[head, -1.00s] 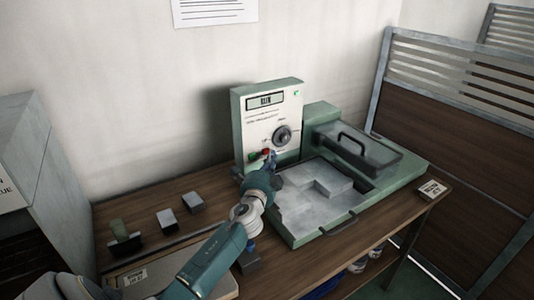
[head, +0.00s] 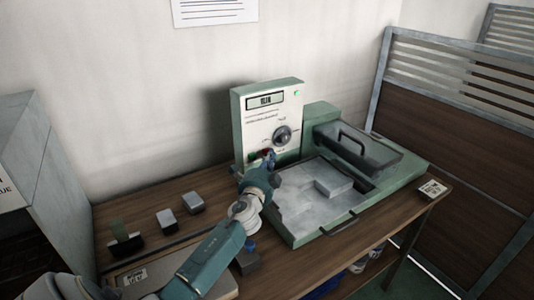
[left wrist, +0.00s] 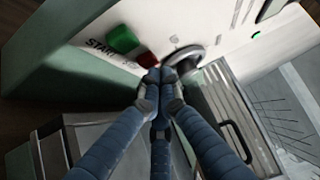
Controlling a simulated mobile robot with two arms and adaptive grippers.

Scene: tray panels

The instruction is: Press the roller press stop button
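The roller press (head: 300,240) is a green machine on the wooden table, with an upright white control panel (head: 258,122). The red stop button (left wrist: 148,60) sits low on the panel, beside the green start button (left wrist: 122,40) and below the dial (head: 282,135). My left gripper (head: 269,157) reaches up to the panel at the red button. In the left wrist view its blue fingers (left wrist: 160,75) are together with nothing between them. The fingertips overlap the red button's lower right edge; I cannot tell whether they touch it. My right gripper is not in view.
The press bed (head: 300,205) bears a pale block (head: 334,188), with a handled cover (head: 360,148) behind. Small blocks (head: 193,202) lie on the table at left. A small labelled box (head: 432,189) lies at the right edge. A partition (head: 450,130) stands at right.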

